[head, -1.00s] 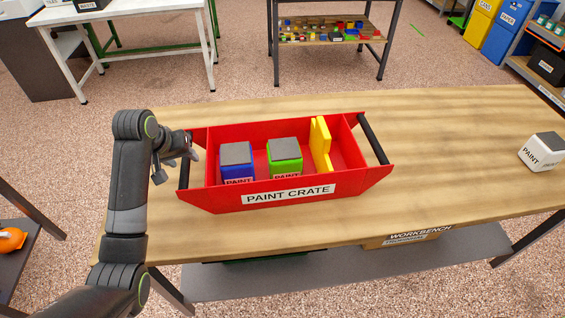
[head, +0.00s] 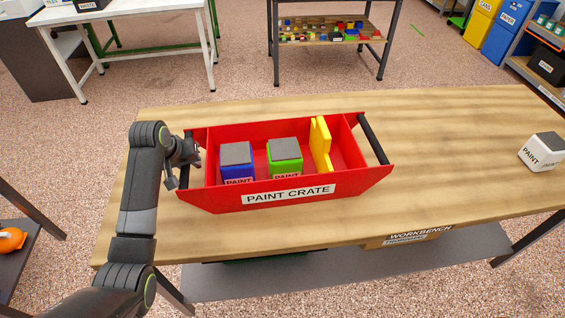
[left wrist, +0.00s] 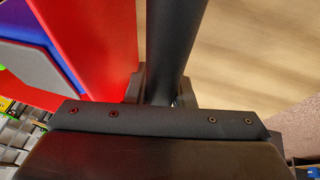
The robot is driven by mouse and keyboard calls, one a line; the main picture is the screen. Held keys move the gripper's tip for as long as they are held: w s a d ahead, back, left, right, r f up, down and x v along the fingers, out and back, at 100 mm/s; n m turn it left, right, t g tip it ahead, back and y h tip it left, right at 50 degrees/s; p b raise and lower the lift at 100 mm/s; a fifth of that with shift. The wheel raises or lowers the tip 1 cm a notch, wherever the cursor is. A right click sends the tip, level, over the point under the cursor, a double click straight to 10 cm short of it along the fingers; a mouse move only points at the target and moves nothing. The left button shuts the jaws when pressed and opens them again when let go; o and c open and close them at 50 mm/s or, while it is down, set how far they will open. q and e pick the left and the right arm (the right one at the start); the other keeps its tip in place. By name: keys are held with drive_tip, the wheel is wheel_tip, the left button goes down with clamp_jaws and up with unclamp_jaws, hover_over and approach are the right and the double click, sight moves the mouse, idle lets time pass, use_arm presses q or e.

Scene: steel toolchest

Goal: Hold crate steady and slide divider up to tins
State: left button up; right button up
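The red paint crate (head: 215,198) sits on the workbench with a dark bar handle at each end. A blue tin (head: 236,162) and a green tin (head: 285,158) with grey lids stand inside it, left and middle. The yellow divider (head: 321,145) stands upright to the right of the green tin, with a small gap between them. My left gripper (head: 187,152) is at the crate's left handle. In the left wrist view the dark handle (left wrist: 175,40) runs between my fingers, which sit close against both its sides. My right gripper is not in view.
A white paint tin (head: 542,151) stands at the right of the wooden workbench (head: 455,150). The bench is clear between it and the crate. Part of the blue tin (left wrist: 45,50) and the red crate wall (left wrist: 110,30) show in the left wrist view.

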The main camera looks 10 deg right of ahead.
use_arm(q)
clamp_jaws()
drive_tip(key=shift+w+d+r, duration=0.1)
drive_tip(key=shift+d+r, duration=0.05)
drive_tip(key=shift+r, duration=0.1)
drive_tip(key=shift+f, duration=0.1)
drive_tip(key=shift+s+f, duration=0.2)
drive_tip(key=shift+f, duration=0.2)
